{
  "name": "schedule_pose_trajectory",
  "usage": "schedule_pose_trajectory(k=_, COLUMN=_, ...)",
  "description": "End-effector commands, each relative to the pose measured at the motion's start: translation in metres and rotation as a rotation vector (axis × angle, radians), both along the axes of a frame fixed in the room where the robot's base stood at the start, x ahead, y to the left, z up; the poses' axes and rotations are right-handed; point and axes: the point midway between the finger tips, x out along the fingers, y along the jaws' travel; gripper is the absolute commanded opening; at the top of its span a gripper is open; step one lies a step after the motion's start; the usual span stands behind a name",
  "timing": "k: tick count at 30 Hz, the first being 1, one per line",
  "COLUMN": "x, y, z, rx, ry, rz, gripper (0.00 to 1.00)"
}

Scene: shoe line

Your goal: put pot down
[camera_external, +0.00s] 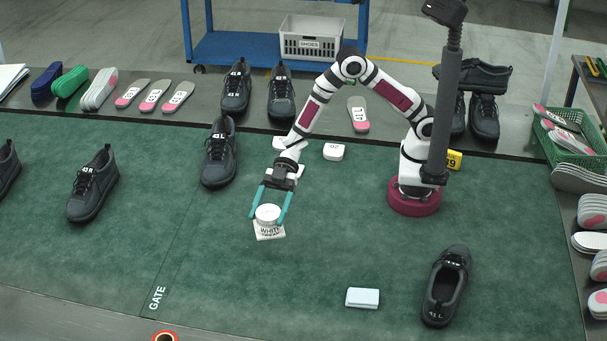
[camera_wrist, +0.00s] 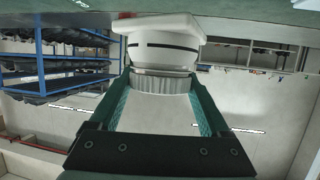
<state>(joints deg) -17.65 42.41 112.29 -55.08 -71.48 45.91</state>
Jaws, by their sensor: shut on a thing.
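The pot (camera_external: 268,213) is a small, round white jar. My gripper (camera_external: 270,218) points down with its two teal fingers shut on the pot's sides. Directly under the pot is a square white pad (camera_external: 269,232) marked WHITE, on the green mat (camera_external: 330,260). I cannot tell whether the pot touches the pad. In the wrist view the pot (camera_wrist: 163,55) sits between the fingertips (camera_wrist: 160,80), with a dark line around it and a ribbed grey part. The pale pad (camera_wrist: 158,22) shows just beyond it.
A dark shoe marked 41 L (camera_external: 445,288) and a pale blue block (camera_external: 362,298) lie to the right. Another shoe (camera_external: 219,152) stands behind left, and one marked 43 R (camera_external: 94,185) farther left. The mat in front is clear.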

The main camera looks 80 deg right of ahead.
Motion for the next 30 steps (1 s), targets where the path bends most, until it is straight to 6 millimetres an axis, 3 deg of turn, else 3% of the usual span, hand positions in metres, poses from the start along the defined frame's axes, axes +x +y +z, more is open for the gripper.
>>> schedule_pose_trajectory(k=4, x=-0.014, y=0.021, z=-0.013, rx=0.000, ry=0.002, rz=0.022, gripper=0.00)
schedule_pose_trajectory(k=12, x=-0.038, y=0.086, z=-0.055, rx=0.001, ry=0.000, rz=0.020, gripper=0.00)
schedule_pose_trajectory(k=15, x=-0.043, y=0.101, z=-0.064, rx=0.001, ry=-0.002, rz=0.016, gripper=0.00)
schedule_pose_trajectory(k=18, x=-0.045, y=0.108, z=-0.072, rx=0.001, ry=-0.001, rz=0.014, gripper=0.00)
schedule_pose_trajectory(k=24, x=-0.045, y=0.109, z=-0.105, rx=0.000, ry=-0.001, rz=0.012, gripper=0.00)
schedule_pose_trajectory(k=30, x=-0.045, y=0.109, z=-0.108, rx=0.002, ry=-0.004, rz=0.012, gripper=0.00)
